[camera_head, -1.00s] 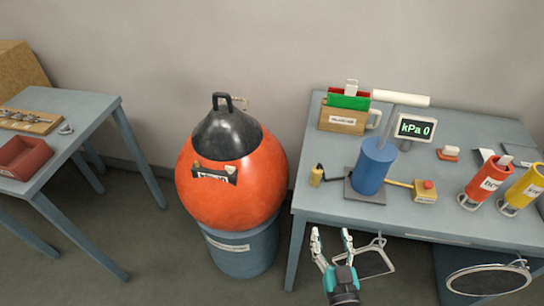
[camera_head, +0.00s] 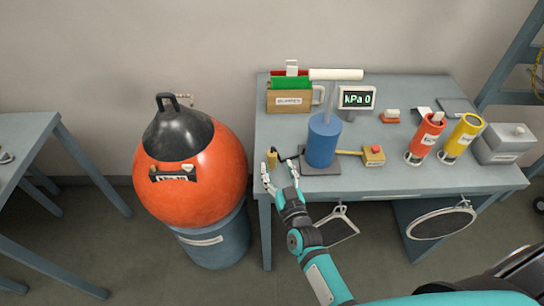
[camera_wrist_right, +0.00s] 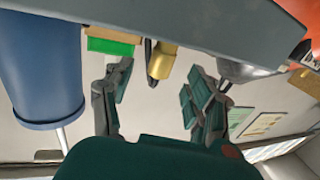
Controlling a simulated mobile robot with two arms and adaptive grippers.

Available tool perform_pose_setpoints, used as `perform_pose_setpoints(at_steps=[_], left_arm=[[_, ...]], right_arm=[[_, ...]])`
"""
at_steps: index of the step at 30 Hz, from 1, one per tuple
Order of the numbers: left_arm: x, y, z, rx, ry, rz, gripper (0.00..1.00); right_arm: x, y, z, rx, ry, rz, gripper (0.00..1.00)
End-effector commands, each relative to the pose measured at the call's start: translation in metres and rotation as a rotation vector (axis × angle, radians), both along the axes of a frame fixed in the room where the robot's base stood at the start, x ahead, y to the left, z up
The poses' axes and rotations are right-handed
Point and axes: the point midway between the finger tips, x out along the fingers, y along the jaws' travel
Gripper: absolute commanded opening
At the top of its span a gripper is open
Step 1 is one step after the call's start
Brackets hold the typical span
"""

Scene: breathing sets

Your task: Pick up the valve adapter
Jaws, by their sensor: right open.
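The valve adapter, a small brass cylinder (camera_head: 272,158), stands at the left front of the grey workbench, beside the blue pump (camera_head: 323,140). A short dark hose runs between them. My right gripper (camera_head: 278,174) is at the bench's front left edge, just in front of the adapter, its fingers spread and empty. In the right wrist view the brass adapter (camera_wrist_right: 162,61) shows beyond the gap between the open fingers (camera_wrist_right: 158,85), apparently apart from them. My left gripper is not in view.
An orange buoy (camera_head: 215,170) sits on a blue drum left of the bench. A yellow box with a red button (camera_head: 373,156), a kPa display (camera_head: 357,98), and red (camera_head: 427,136) and yellow (camera_head: 462,137) cylinders stand on the bench. Its front middle is mostly clear.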

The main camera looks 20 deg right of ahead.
Motion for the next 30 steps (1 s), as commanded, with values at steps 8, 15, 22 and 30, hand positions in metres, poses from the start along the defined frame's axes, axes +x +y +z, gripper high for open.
perform_pose_setpoints(at_steps=[8,15,22,30], left_arm=[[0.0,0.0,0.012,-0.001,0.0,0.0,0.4],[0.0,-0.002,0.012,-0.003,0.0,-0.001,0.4],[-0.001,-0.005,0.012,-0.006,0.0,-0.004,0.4],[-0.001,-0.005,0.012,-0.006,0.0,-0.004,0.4]], right_arm=[[0.039,0.001,0.004,0.0,-0.003,0.001,0.57],[0.042,0.0,0.003,0.0,-0.001,0.001,0.57],[0.042,0.0,0.003,0.0,-0.001,0.001,0.32],[0.042,0.001,0.003,0.0,-0.001,0.001,0.0]])
